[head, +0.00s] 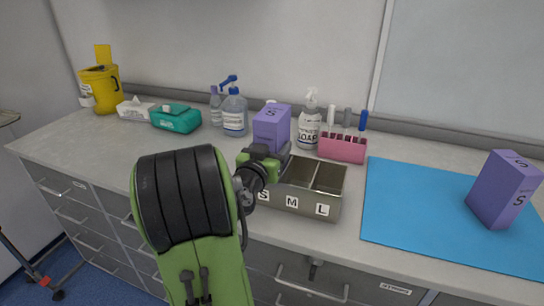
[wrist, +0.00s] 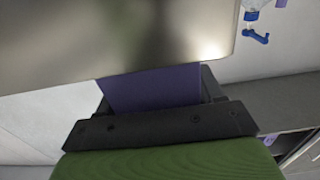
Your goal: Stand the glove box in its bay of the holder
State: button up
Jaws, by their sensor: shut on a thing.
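A purple glove box (head: 271,128) marked S is upright in my gripper (head: 262,162), at the left end of the holder. The gripper and arm hide the box's lower part, so I cannot tell whether it is inside the S bay or above it. The metal holder (head: 323,206) has bays marked S, M and L; the M and L bays look empty. In the wrist view, the purple box (wrist: 155,88) shows between the dark jaws of my gripper (wrist: 158,105), which are shut on it. A second purple box (head: 503,188) marked S stands on the blue mat at the right.
A pink rack (head: 342,148) with tubes, a soap bottle (head: 309,126) and a blue-pump bottle (head: 234,113) stand behind the holder. A teal wipes pack (head: 176,118), tissue box (head: 135,109) and yellow bin (head: 100,91) are at left. The blue mat (head: 410,205) is mostly clear.

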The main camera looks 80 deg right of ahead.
jog(key=shift+r, duration=0.15)
jog(key=shift+f+b, duration=0.65)
jog(key=shift+b, duration=0.2)
jog(key=o, duration=1.3)
jog(key=shift+c, duration=0.2)
jog(key=shift+r, duration=0.1)
